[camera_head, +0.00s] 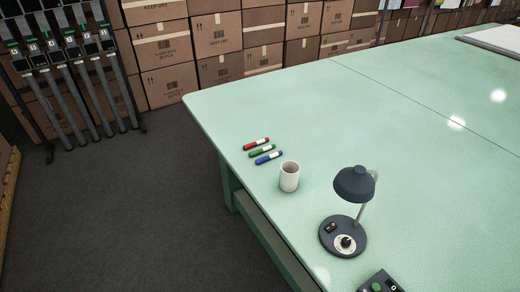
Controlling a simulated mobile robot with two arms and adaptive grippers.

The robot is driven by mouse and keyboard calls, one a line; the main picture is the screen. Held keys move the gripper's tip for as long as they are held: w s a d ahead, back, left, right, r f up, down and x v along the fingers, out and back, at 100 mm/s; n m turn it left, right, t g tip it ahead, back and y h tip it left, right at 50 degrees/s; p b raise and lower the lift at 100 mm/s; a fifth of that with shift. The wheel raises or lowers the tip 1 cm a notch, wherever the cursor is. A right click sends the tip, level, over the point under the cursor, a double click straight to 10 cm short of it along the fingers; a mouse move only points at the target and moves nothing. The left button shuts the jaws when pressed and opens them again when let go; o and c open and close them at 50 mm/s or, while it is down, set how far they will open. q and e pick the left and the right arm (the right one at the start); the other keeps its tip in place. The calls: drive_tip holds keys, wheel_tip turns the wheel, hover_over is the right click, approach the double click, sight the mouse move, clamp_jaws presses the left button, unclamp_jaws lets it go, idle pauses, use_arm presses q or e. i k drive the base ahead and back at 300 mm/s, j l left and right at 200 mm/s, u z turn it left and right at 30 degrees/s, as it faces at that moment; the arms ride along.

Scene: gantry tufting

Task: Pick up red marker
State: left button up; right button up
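A red marker (256,144) with a white label band lies on the green table near its left edge. A green marker (262,151) and a blue marker (268,158) lie just in front of it, roughly parallel. The red marker is the farthest of the three from the camera. Nothing covers the red marker. Neither of my grippers shows in the head view.
A white cup (289,176) stands close to the markers. A dark desk lamp (349,212) is to its right, and a control box (380,283) is at the bottom. The green table (400,130) is clear beyond. Stacked cardboard boxes (215,41) line the back.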

sight(249, 145)
drive_tip(key=i+j+z, duration=0.2)
drive_tip(key=i+j, duration=0.2)
drive_tip(key=i+j+z, duration=0.2)
drive_tip(key=i+j, duration=0.15)
drive_tip(key=j, duration=0.3)
